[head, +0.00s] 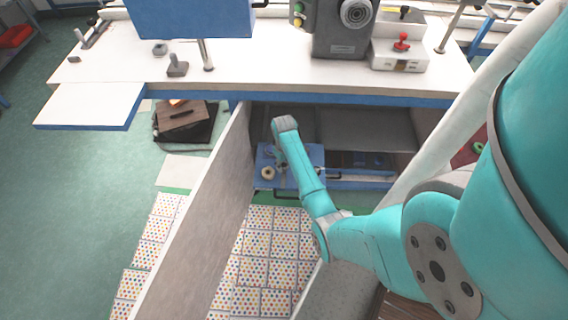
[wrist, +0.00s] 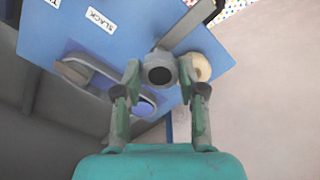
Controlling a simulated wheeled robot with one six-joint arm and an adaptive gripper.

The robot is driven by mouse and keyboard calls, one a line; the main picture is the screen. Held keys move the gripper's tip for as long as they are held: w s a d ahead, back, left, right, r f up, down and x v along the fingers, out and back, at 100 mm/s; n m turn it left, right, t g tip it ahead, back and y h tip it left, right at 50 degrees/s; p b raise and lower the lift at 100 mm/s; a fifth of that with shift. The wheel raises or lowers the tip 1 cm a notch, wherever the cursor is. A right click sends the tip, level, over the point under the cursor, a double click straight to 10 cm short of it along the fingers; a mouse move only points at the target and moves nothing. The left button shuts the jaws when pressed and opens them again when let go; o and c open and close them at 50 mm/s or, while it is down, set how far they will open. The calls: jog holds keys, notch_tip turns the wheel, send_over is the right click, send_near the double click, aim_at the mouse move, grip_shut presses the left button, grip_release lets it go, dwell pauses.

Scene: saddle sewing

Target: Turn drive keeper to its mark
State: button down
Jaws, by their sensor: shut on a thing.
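In the wrist view, my gripper (wrist: 160,72) has its green fingers closed on both sides of a round grey part with a dark centre, which I take to be the drive keeper (wrist: 158,70). A flat grey bar (wrist: 190,30) runs from it toward the upper right. It sits over a blue panel (wrist: 120,45) with a white label reading SLACK (wrist: 100,20). No mark for the keeper can be made out.
A cream ring (head: 267,173) sits on the panel close to the keeper. A slot with a grey lever (wrist: 72,71) lies to the left in the wrist view. The bay's side board (head: 205,215) and the table edge (head: 330,98) enclose my arm. Dotted sheets (head: 265,255) cover the floor in front.

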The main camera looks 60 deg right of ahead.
jog(key=shift+n, duration=0.3)
jog(key=c, duration=0.7)
grip_release()
jog(key=shift+o, duration=0.2)
notch_tip(320, 180, up, 12)
dwell(0.4)
